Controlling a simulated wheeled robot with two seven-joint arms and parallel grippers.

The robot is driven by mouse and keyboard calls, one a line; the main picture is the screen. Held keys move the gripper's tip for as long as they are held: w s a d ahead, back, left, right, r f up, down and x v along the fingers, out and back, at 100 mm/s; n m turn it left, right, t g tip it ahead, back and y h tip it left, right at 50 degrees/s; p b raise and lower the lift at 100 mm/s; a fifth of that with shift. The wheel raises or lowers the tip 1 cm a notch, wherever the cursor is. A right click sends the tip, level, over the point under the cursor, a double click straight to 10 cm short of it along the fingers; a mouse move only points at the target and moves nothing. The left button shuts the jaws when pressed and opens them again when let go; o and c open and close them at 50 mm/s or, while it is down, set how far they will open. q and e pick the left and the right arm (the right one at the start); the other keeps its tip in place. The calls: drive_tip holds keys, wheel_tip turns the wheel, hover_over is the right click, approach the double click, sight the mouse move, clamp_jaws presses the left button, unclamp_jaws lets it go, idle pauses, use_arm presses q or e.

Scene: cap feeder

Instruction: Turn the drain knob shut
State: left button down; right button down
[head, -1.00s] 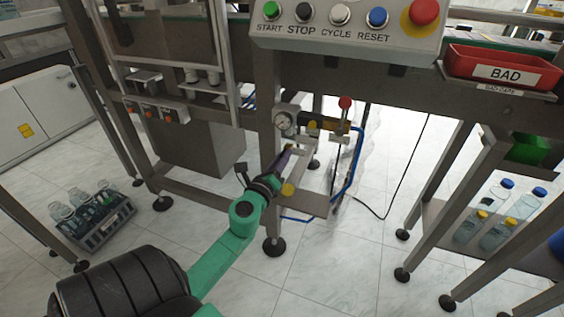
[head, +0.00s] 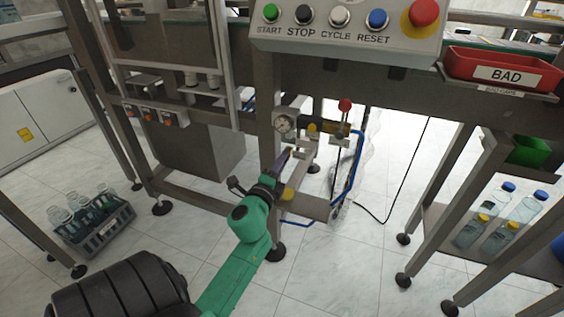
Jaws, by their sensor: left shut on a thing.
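My left gripper (head: 288,154) reaches in from below left to the air unit, just below the round pressure gauge (head: 284,124). Its narrow jaws are shut on a small part there, which fits the drain knob. The jaws and wrist hide that part, so I cannot see its turn position. Yellow knobs show on the air unit (head: 329,127), and another yellow round part (head: 288,193) sits beside my wrist. A red knob (head: 345,104) stands on top at the right. My right gripper is not in view.
The frame's grey post (head: 266,105) stands close left of my gripper. A blue hose (head: 355,170) loops down at the right. The button panel (head: 345,35) hangs above. A bottle crate (head: 95,232) stands on the floor at left. A red BAD bin (head: 500,70) is at right.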

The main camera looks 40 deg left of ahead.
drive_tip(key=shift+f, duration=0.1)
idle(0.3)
use_arm(q)
drive_tip(key=c, duration=0.6)
unclamp_jaws()
drive_tip(key=shift+c, duration=0.2)
